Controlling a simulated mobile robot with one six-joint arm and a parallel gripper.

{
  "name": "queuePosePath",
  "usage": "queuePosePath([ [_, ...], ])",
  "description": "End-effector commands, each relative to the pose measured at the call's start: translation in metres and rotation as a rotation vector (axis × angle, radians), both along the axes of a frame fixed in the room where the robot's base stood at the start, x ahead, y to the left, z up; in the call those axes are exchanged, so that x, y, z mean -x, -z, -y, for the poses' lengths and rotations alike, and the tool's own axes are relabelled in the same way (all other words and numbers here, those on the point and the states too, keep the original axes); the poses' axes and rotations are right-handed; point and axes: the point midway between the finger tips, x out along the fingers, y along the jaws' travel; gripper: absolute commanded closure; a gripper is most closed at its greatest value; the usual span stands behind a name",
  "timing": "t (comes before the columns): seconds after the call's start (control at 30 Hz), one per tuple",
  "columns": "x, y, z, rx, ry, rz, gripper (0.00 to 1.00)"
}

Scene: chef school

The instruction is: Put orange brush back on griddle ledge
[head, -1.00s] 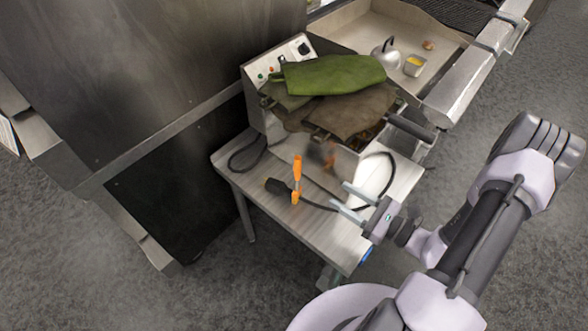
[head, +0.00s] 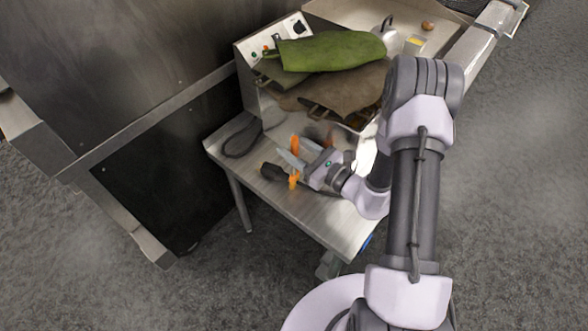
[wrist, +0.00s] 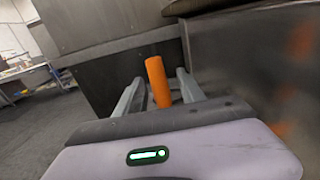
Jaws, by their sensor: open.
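The orange brush (head: 294,179) stands roughly upright on the small metal table (head: 305,212). My gripper (head: 290,147) is open, with one finger on each side of the brush. In the wrist view the orange handle (wrist: 157,82) rises between the two fingers, leaning slightly left at its top. One finger hides the brush's middle in the head view. I cannot tell whether either finger touches it. The griddle (head: 249,72), with its control panel, stands at the back of the table, partly covered by cloths.
A green cloth (head: 330,50) and a brown cloth (head: 345,88) lie over the griddle. A black-handled tool (head: 272,171) lies left of the brush, and a dark cable loop (head: 240,138) is behind it. Dark cabinets (head: 160,180) stand close on the left.

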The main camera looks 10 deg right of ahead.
Motion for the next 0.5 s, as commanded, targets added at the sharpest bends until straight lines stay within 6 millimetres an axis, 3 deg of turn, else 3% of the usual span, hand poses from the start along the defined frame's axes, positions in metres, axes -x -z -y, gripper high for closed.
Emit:
queuePosePath([
  [0.13, 0.0001, -0.0007, 0.0003, 0.0, 0.0, 0.0, 0.54],
  [0.37, 0.0003, -0.0005, 0.0006, 0.0, 0.0, 0.0, 0.97],
  [0.5, 0.0004, -0.0005, 0.0006, 0.001, 0.0, -0.001, 1.0],
])
